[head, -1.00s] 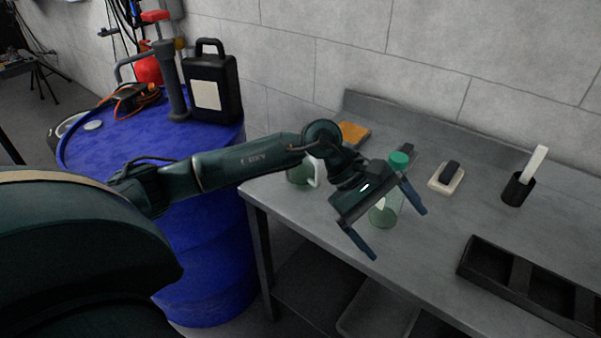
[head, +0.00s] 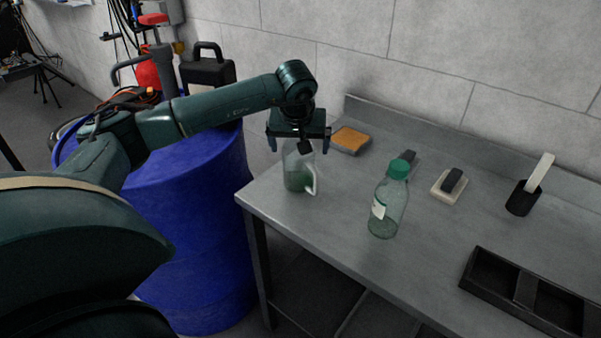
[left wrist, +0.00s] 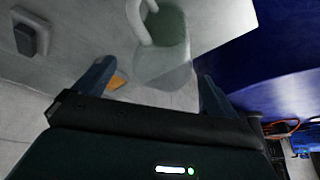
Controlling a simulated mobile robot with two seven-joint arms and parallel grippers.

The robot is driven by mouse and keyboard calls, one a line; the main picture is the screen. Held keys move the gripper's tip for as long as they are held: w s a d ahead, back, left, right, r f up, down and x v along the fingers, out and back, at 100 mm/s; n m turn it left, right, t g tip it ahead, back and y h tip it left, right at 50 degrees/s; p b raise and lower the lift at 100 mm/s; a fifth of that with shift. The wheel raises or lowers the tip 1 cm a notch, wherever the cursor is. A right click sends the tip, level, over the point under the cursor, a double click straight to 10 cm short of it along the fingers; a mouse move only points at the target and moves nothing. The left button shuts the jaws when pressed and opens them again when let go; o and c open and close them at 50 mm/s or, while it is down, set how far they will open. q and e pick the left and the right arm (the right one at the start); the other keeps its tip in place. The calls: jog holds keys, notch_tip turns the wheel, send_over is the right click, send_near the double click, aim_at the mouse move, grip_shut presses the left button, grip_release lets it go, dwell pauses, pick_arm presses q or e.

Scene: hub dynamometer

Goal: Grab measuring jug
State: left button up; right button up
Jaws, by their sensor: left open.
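The measuring jug (head: 297,172) is clear with green contents and a white handle on its right side. It stands upright near the left end of the metal table in the head view. My left gripper (head: 299,146) is open just above the jug, pointing down, with its fingers to either side of the jug's top. In the left wrist view the jug (left wrist: 163,50) shows between and beyond the open fingers (left wrist: 150,82), its handle toward the upper left. Whether a finger touches the jug cannot be told. My right gripper is in neither view.
A clear bottle with a green cap (head: 388,203) stands to the right of the jug. An orange sponge (head: 350,139) lies behind it. A blue drum (head: 190,220) stands left.

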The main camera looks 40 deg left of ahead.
aim_at(299, 156)
pick_arm(q)
jog(key=shift+p+x, duration=0.4)
jog(key=shift+x, duration=2.35)
jog(key=shift+a, duration=0.2)
jog(key=shift+r, duration=0.1)
jog(key=shift+c, duration=0.4)
jog(key=c, duration=1)
